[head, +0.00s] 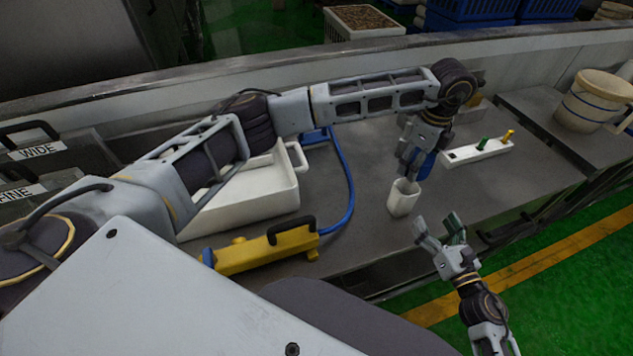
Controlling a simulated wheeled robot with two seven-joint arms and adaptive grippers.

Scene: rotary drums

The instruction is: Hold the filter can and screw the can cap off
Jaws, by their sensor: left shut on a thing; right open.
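The white filter can (402,203) stands upright on the grey worktop (365,190). My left gripper (407,182) points down from above and is shut on the can at its rim. The fingers cover part of the can's top, so I cannot make out the cap. My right gripper (439,226) is lower and to the right of the can, near the worktop's front edge. Its two fingers are spread and empty, apart from the can.
A white tray (287,190) and a yellow tool (265,252) with a black handle lie left, near a blue hose (349,185). A blue object (427,165) is just behind the can. A white strip with green and yellow knobs (475,154) and a beige bucket (590,110) are right.

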